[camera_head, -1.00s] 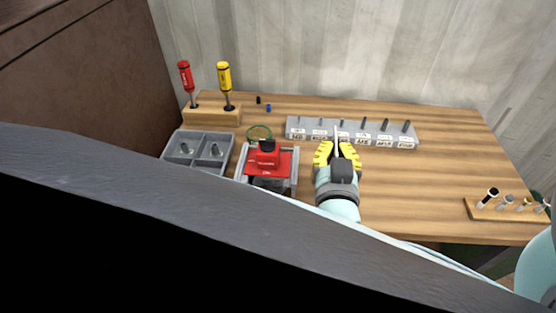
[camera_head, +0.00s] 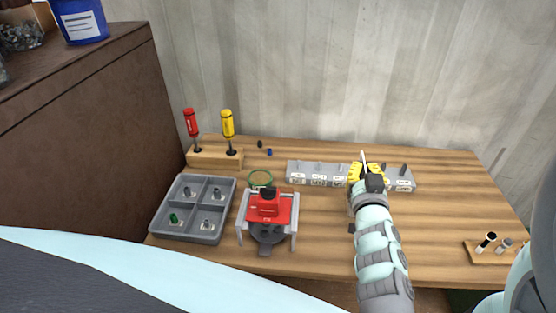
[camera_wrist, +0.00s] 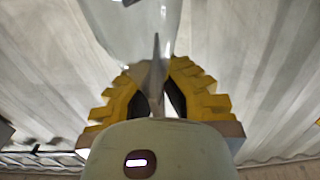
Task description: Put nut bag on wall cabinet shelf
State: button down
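My gripper (camera_head: 367,172) has yellow ribbed fingers and is over the back of the workbench, in front of the grey labelled block. In the wrist view my gripper (camera_wrist: 157,85) has its fingers drawn together on a thin, pale, see-through sheet, which looks like the nut bag (camera_wrist: 135,28). The bag spreads beyond the fingertips; no nuts can be made out in it. In the head view only a thin pale sliver of the bag (camera_head: 364,157) shows above the fingers. A brown cabinet (camera_head: 85,125) stands at the left; I cannot tell whether it is the wall cabinet.
A blue tub (camera_head: 80,20) stands on the cabinet top. The wooden bench (camera_head: 330,235) bears a grey divided tray (camera_head: 205,235), a red device (camera_head: 267,207), two screwdrivers (camera_head: 228,124) in a block, and the grey labelled block (camera_head: 325,170). A corrugated wall (camera_head: 330,70) closes the back.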

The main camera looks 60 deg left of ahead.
jog(key=w, duration=0.2)
jog(key=shift+w+a+f, duration=0.1)
jog(key=shift+w+a, duration=0.2)
jog(key=shift+w, duration=0.1)
jog(key=shift+f, duration=0.2)
jog(key=shift+f+b, duration=0.45)
jog(key=shift+f, duration=1.15)
jog(key=c, duration=1.7)
grip_release()
jog(key=shift+f, duration=0.2)
jog(key=o, duration=0.6)
jog(key=shift+c, duration=0.2)
jog(key=shift+r, duration=0.1)
